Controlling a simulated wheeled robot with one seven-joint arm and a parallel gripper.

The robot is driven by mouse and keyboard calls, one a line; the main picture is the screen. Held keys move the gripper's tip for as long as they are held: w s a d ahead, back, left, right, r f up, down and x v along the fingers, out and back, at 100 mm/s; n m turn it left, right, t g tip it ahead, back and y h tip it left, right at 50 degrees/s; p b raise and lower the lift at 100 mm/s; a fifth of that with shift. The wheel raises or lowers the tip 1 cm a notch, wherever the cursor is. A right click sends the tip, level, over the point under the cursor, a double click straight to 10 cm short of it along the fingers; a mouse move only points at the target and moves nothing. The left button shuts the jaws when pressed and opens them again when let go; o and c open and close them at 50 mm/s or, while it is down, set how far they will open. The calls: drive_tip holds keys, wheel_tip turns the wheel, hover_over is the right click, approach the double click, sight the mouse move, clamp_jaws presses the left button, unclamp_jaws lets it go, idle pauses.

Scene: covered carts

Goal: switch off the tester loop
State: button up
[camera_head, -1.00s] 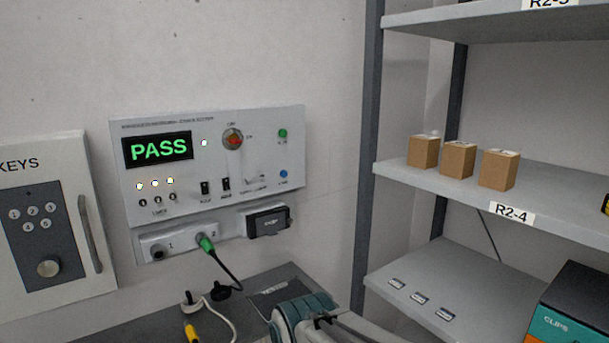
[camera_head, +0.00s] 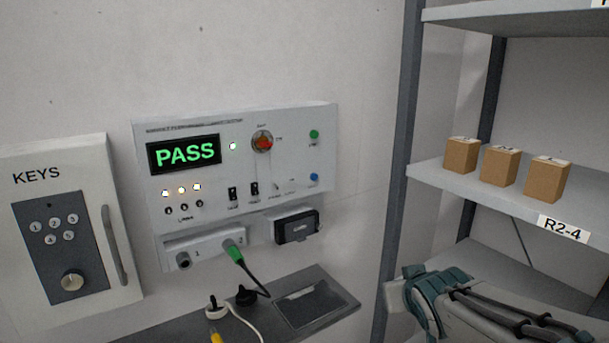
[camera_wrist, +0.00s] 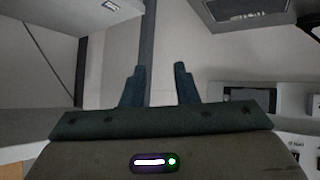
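The tester panel (camera_head: 290,175) is on the wall in the head view. Its display (camera_head: 184,154) reads PASS in green. A red-orange knob (camera_head: 263,143) sits at its upper middle, with green (camera_head: 314,134) and blue (camera_head: 314,177) buttons to the right. Small black switches (camera_head: 254,188) and lit lamps (camera_head: 181,190) are below. A green plug (camera_head: 234,251) is in socket 2, with a black cable running down. My gripper (camera_wrist: 158,70) shows in the wrist view, fingers apart with nothing between them. In the head view only my arm shows, at lower right, away from the panel.
A KEYS box (camera_head: 125,200) with a keypad and handle hangs left of the panel. A dark ledge (camera_head: 335,288) with cables is below. Shelving (camera_head: 440,183) with several small cardboard boxes stands on the right. The space before the panel looks clear.

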drive_tip(key=w+a+r+n+t+y+p, duration=0.25)
drive_tip(key=w+a+r+t+y, duration=0.2)
drive_tip(key=w+r, duration=0.35)
drive_tip(key=n+y+p, duration=0.1)
drive_tip(key=n+y, duration=0.5)
drive_tip(key=y, duration=0.1)
approach(294, 180)
drive_tip(key=shift+g, duration=0.45)
drive_tip(key=p+x, duration=0.1)
drive_tip(key=x, duration=0.1)
drive_tip(key=p+x, duration=0.1)
drive_tip(key=x, duration=0.2)
drive_tip(key=p+x, duration=0.1)
drive_tip(key=x, duration=0.2)
drive_tip(key=shift+w+d+r, duration=0.15)
drive_tip(key=shift+r, duration=0.2)
clamp_jaws()
